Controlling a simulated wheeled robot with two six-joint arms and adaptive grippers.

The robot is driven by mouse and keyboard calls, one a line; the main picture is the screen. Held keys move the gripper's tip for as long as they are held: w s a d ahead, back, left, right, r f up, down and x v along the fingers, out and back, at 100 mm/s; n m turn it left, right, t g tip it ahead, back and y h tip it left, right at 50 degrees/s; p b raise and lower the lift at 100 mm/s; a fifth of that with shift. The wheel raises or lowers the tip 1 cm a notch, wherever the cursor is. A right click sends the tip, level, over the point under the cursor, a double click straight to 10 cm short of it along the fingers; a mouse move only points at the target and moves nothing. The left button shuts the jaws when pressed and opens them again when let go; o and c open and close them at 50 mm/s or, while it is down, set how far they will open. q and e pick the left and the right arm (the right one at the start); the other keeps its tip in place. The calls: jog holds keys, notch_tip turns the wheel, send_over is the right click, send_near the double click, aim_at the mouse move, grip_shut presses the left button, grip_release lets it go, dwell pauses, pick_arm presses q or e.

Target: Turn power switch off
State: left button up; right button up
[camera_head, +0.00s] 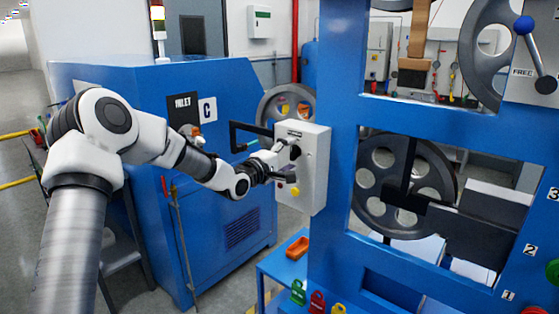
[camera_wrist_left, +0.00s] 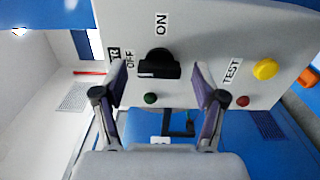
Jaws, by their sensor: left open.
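The power switch is a black rotary knob (camera_wrist_left: 158,65) on a light grey control box (camera_head: 315,165) fixed to the blue frame. In the left wrist view, an ON label (camera_wrist_left: 162,24) sits above the knob and an OFF label (camera_wrist_left: 129,58) to its left. Which label the knob points at, I cannot tell for sure. My left gripper (camera_head: 287,162) is at the box front, open. In the left wrist view its fingers (camera_wrist_left: 156,84) stand on either side of the knob, with a gap visible between them. Whether they touch the knob is unclear. My right gripper is out of view.
A yellow button (camera_wrist_left: 265,69), a TEST label and small green and red lamps share the panel. A blue machine (camera_head: 225,165) stands behind my left arm. The blue frame with large pulley wheels (camera_head: 405,185) is on the right. Small coloured items lie on a blue bench below.

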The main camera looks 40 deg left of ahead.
pick_arm(q)
jog(key=s, duration=1.1)
jog(key=shift+a, duration=0.4)
jog(key=shift+f, duration=0.1)
